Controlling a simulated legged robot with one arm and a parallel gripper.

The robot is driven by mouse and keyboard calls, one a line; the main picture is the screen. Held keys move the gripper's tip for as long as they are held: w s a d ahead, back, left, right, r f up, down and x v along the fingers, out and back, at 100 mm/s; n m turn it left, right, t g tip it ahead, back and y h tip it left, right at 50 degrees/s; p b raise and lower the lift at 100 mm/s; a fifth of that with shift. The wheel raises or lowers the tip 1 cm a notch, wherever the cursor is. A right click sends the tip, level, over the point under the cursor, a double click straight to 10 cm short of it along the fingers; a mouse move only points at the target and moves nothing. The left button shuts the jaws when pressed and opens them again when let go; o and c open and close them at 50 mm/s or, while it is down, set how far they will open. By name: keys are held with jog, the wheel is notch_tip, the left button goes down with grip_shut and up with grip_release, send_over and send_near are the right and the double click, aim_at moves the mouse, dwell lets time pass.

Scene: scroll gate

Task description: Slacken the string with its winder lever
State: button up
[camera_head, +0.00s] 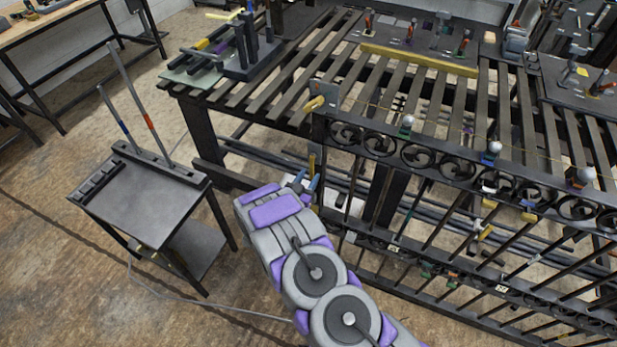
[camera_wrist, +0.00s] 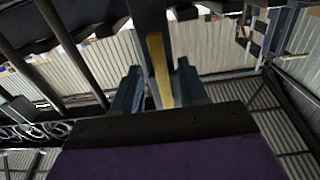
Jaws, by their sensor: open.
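My gripper (camera_head: 306,182) is open, low beside the left end of the dark scroll gate (camera_head: 455,165). A narrow yellow upright piece (camera_head: 312,161) shows at its fingertips. In the wrist view a yellow bar (camera_wrist: 159,70) stands between the two spread fingers of my gripper (camera_wrist: 158,75), with a gap on each side; I cannot tell whether it is the winder lever. A yellow-handled knob (camera_head: 315,103) sits higher, by a grey plate (camera_head: 328,94) on the gate's left end. A thin string (camera_head: 372,105) runs right from near that plate along the gate's top.
A slatted bench (camera_head: 290,75) stands behind the gate, with tool boards on it. Round-topped posts (camera_head: 407,121) rise along the gate. A small dark cart (camera_head: 140,195) with two upright rods is at left. The floor (camera_head: 60,270) at lower left is mostly clear, crossed by a cable.

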jog(key=shift+w+d, duration=0.15)
jog(key=shift+w, duration=0.35)
jog(key=shift+c, duration=0.5)
grip_shut()
